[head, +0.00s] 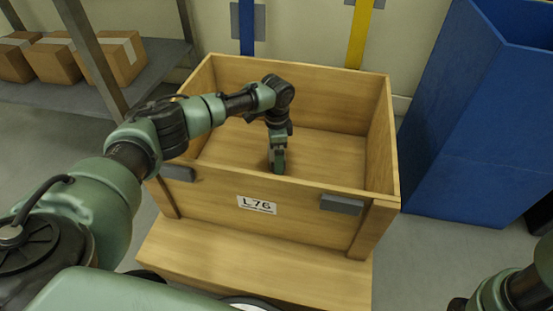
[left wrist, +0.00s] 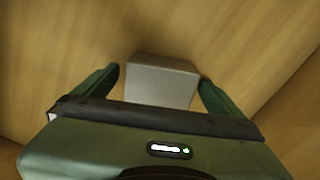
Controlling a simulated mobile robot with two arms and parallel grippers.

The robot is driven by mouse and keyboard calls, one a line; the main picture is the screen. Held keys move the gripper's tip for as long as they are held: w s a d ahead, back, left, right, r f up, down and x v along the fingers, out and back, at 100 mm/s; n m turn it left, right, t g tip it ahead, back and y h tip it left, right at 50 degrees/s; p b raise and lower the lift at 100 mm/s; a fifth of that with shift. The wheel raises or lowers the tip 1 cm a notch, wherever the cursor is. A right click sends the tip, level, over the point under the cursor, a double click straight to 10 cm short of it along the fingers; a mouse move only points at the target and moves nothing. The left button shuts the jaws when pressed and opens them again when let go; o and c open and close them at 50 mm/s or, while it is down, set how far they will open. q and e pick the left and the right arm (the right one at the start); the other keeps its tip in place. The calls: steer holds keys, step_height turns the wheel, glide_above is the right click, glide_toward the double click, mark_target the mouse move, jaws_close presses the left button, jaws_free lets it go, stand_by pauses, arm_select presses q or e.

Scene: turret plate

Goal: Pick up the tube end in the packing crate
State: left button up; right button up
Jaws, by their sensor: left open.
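The packing crate (head: 290,223) is a wooden open-topped box with a label reading L76 on its front. My left arm reaches over its left side, and my left gripper (head: 278,166) points down inside, low near the front wall. In the left wrist view, a light grey blocky piece (left wrist: 160,82), which seems to be the tube end, lies in the crate. My left gripper (left wrist: 158,78) is open, with one green finger on each side of the piece and gaps visible. The piece is hidden in the head view. My right gripper is out of frame.
The crate walls (head: 381,150) stand around my left gripper, and the crate floor (head: 325,153) looks bare to the right. A wooden step (head: 240,262) is in front. A blue bin (head: 475,130) stands right; a shelf (head: 60,92) with cardboard boxes (head: 122,57) is left.

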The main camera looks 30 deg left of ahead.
arm_select(q)
steer(key=c, duration=2)
steer(key=shift+r, duration=0.15)
